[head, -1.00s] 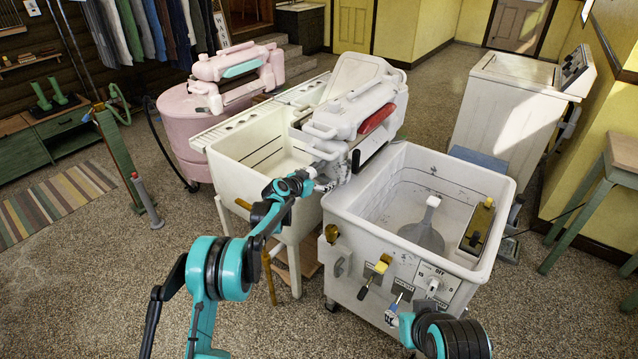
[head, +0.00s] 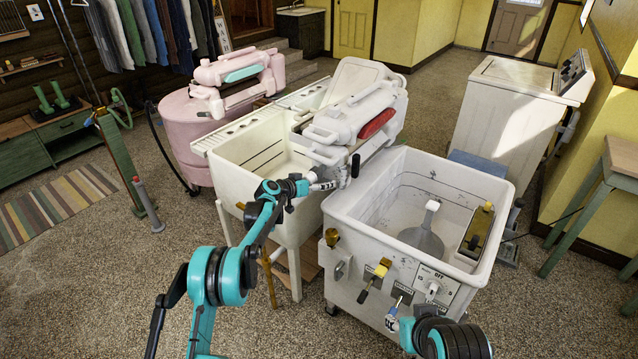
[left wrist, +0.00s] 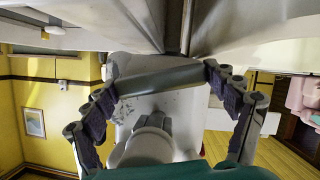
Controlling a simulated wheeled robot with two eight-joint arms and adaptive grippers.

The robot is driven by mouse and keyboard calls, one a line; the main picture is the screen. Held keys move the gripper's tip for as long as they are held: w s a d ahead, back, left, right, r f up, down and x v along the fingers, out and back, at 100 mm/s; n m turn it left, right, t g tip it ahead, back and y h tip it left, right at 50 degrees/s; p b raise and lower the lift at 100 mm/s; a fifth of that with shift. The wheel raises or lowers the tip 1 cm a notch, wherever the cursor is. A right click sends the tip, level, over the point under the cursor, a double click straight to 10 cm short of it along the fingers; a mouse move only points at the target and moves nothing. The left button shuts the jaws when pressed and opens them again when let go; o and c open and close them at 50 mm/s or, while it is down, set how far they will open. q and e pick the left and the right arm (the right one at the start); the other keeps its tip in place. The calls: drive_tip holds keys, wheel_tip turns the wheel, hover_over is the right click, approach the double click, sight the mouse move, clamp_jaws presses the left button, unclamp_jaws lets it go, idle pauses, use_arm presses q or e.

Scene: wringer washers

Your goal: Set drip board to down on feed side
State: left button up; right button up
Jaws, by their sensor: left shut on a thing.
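The white wringer (head: 358,112) with a red bar sits above the white washer tub (head: 345,208). The drip board shows as a grey bar (left wrist: 158,80) in the left wrist view, spanning between my left fingers. My left gripper (head: 326,185) is at the wringer's near lower end, above the gap between washer and rinse tub; it also shows in the left wrist view (left wrist: 160,84). It is shut on that bar. The board's tilt is hard to see, because the wringer and gripper cover it. My right gripper (head: 391,319) is low in front of the control panel, small and partly hidden.
The cream rinse tub (head: 216,158) stands left of the washer. A pink washer (head: 183,118) is behind it. The washer's front carries a dial panel (head: 436,284) and a yellow-ended lever (head: 376,275). A white machine (head: 500,118) stands back right; open floor lies front left.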

use_arm(q)
drive_tip(key=o, duration=1.5)
drive_tip(key=shift+o, duration=0.2)
drive_tip(key=v, duration=1.2)
